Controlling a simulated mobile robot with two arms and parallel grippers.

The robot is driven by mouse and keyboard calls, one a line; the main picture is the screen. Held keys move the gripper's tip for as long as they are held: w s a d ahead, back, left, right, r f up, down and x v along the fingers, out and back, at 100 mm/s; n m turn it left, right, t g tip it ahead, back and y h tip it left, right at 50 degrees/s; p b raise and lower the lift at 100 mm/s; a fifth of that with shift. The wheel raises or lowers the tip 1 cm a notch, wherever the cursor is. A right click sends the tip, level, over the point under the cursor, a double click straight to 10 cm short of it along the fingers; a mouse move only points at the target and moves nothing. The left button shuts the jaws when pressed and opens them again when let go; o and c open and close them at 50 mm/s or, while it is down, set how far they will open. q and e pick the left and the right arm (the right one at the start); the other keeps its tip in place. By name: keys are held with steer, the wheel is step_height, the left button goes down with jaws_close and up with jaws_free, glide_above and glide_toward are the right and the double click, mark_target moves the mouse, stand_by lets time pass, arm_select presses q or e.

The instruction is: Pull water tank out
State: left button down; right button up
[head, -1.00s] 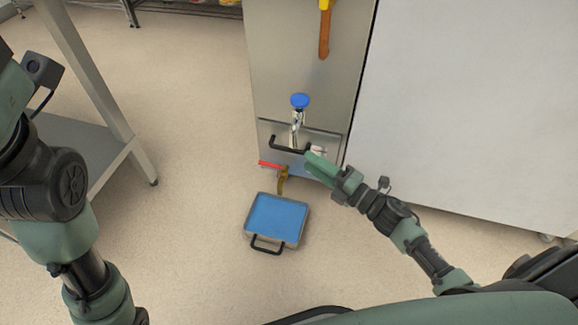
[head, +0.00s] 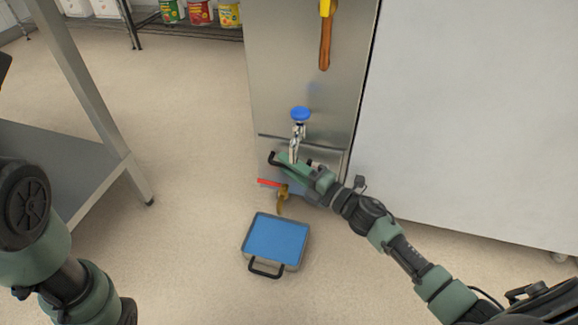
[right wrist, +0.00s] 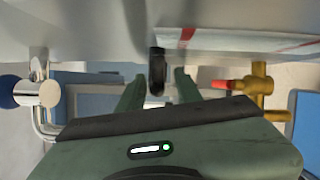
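A steel panel low on the cabinet front carries a black bar handle (head: 273,158), which also shows in the right wrist view (right wrist: 157,70). My right gripper (head: 289,167) is at this handle. In the right wrist view its two green fingers (right wrist: 158,92) are apart, with the handle between them; a gap shows on each side. A shallow metal tank (head: 275,240) with a blue inside and its own black handle sits on the floor in front of the cabinet. My left gripper is out of view; only my left arm shows at the left edge.
A chrome tap with a blue knob (head: 300,114) stands out just above the handle. A brass valve with a red lever (head: 270,183) sits below it. A steel table (head: 75,165) stands at the left. The floor between table and cabinet is clear.

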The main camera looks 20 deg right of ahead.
jaws_close()
stand_by(1.3)
